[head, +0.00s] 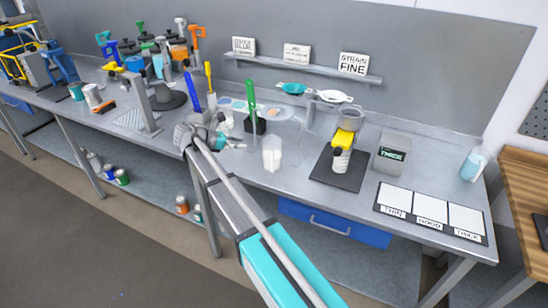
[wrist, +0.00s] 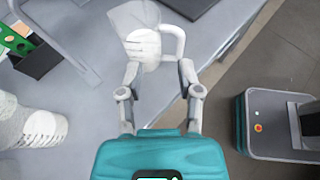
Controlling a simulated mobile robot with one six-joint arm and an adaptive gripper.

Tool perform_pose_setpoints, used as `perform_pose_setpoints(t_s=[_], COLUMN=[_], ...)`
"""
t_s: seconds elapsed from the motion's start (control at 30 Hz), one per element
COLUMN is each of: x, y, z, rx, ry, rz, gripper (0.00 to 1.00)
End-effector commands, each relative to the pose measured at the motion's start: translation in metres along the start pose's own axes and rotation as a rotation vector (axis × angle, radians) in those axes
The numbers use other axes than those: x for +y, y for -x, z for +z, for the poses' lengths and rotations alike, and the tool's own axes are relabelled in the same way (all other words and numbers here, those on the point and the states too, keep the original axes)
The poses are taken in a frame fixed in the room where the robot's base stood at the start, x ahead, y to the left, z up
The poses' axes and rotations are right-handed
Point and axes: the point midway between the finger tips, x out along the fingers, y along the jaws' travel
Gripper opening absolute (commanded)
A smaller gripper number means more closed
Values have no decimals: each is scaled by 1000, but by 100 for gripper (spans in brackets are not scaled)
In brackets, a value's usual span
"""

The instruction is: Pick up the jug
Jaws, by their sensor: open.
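The jug (head: 272,160) is a translucent whitish vessel standing on the steel bench near its front edge, right of my gripper (head: 238,143) in the head view. In the wrist view the jug (wrist: 143,45) is at the top middle, with its white loop handle (wrist: 178,42) to the right. My gripper (wrist: 160,72) is open and empty. Its two fingers point at the jug, with the tips near its lower part and handle. Whether they touch it I cannot tell.
A black holder with a green tool (head: 252,115) stands behind the jug. A dark mat (head: 325,175) with a yellow-topped bottle (head: 342,150) lies to the right. Bench surface between jug and mat is clear.

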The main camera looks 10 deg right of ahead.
Motion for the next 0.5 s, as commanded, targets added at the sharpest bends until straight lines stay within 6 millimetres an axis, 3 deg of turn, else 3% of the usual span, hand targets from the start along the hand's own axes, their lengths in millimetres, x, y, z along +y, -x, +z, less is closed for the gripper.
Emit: perform_pose_setpoints(t_s=[0.27,0.5], x=[0,-1], y=[-6,-33], z=[-1,-2], rx=[2,2], ry=[-2,-3], rz=[0,-3], gripper=[46,46])
